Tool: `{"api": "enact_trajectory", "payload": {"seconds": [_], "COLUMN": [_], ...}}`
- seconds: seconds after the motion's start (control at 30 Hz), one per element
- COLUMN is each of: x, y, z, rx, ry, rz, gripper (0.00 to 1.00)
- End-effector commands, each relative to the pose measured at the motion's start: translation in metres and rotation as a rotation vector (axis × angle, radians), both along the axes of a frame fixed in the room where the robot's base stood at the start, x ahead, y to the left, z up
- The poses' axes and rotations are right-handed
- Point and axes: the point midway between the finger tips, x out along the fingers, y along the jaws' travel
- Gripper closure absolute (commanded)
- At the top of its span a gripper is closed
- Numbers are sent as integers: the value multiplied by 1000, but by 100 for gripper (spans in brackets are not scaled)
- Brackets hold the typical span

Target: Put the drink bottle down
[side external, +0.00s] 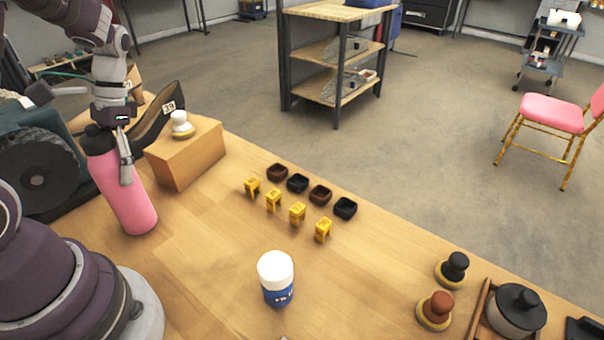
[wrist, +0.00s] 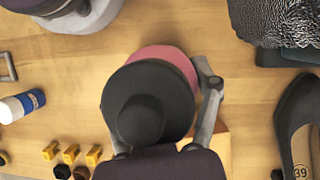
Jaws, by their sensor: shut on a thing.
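The drink bottle is pink with a dark cap; its body (side external: 128,200) stands at the left of the side view, near the wooden block. My gripper (side external: 117,168) is shut on it near its upper part, from above. One finger shows against the pink side; the other is mostly hidden.
A wooden block (side external: 185,155) with a white-topped knob (side external: 181,125) and dark shoes (side external: 160,115) stand close behind the bottle. A dark textured item (wrist: 275,22) lies nearby. A white-and-blue container (side external: 276,280), several yellow pieces (side external: 273,200) and small dark trays (side external: 297,183) stand farther right.

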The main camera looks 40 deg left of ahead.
Motion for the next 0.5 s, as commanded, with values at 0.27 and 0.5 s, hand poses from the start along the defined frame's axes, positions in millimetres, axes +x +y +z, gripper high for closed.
{"api": "enact_trajectory", "payload": {"seconds": [0.27,0.5], "x": [0,0], "y": [0,0], "z": [-2,-2], "rx": [0,0], "ry": [0,0], "rz": [-1,0], "gripper": [21,10]}}
